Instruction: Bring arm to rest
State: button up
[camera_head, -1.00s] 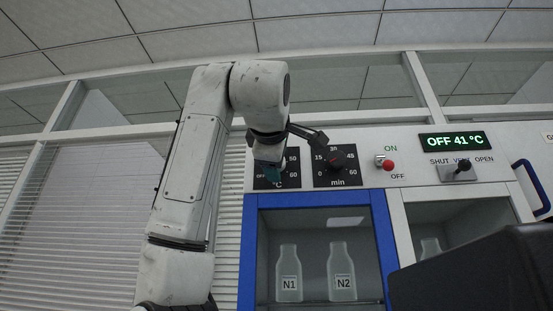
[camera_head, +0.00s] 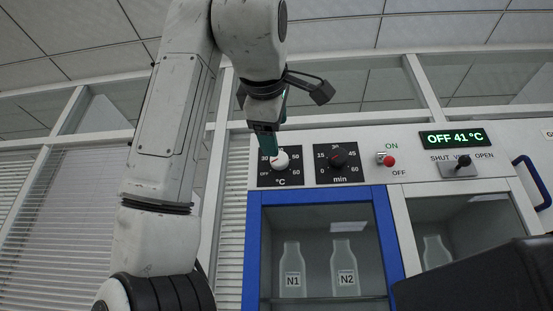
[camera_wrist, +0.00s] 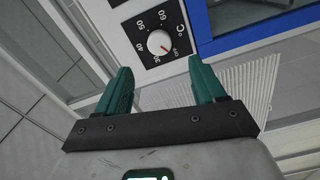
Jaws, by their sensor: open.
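My white arm rises on the left in the head view, bent over at the top. My gripper (camera_head: 265,140) has teal fingers and hangs just above and in front of the white temperature knob (camera_head: 281,161). In the wrist view, my gripper (camera_wrist: 161,90) is open with nothing between its fingers. The temperature knob (camera_wrist: 158,42) shows beyond the fingertips, apart from them, with a red mark on it.
A blue-framed cabinet (camera_head: 254,250) holds bottles N1 (camera_head: 292,270) and N2 (camera_head: 345,268). Beside the knob are a black minute dial (camera_head: 338,158), a red-tipped ON/OFF switch (camera_head: 388,160) and a valve lever (camera_head: 463,161). The display (camera_head: 454,138) reads OFF 41 °C. Blinds (camera_head: 72,220) hang at left.

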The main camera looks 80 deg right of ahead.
jog(key=shift+a, duration=0.4)
